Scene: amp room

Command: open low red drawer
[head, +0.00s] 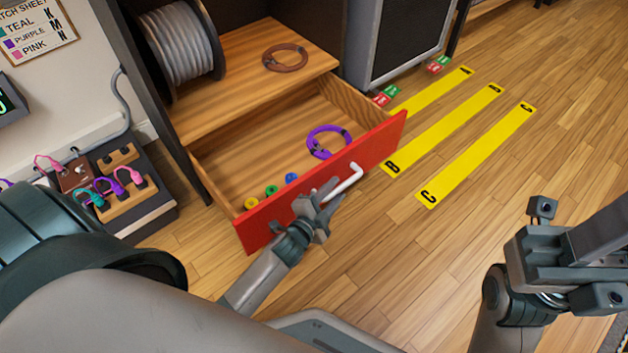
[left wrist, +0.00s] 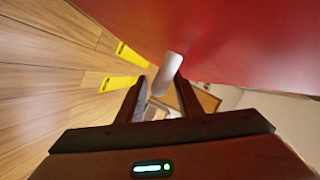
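The low red drawer stands pulled out from the wooden cabinet, its red front (head: 285,205) facing me and its inside in view. A white bar handle (head: 345,184) is on the front; it also shows in the left wrist view (left wrist: 168,68). My left gripper (head: 325,193) is at the near-left end of the handle. In the left wrist view its fingers (left wrist: 160,95) are spread apart, with the handle showing between and just beyond them. I cannot tell whether they touch it. My right arm's end (head: 545,255) is at the lower right, away from the drawer; its fingers are unclear.
Inside the drawer lie a purple cable coil (head: 328,142) and several small coloured rolls (head: 271,191). A brown coil (head: 285,57) lies on the shelf above, beside a grey cable spool (head: 180,45). Yellow floor strips (head: 475,155) lie right of the drawer. The wooden floor there is mostly clear.

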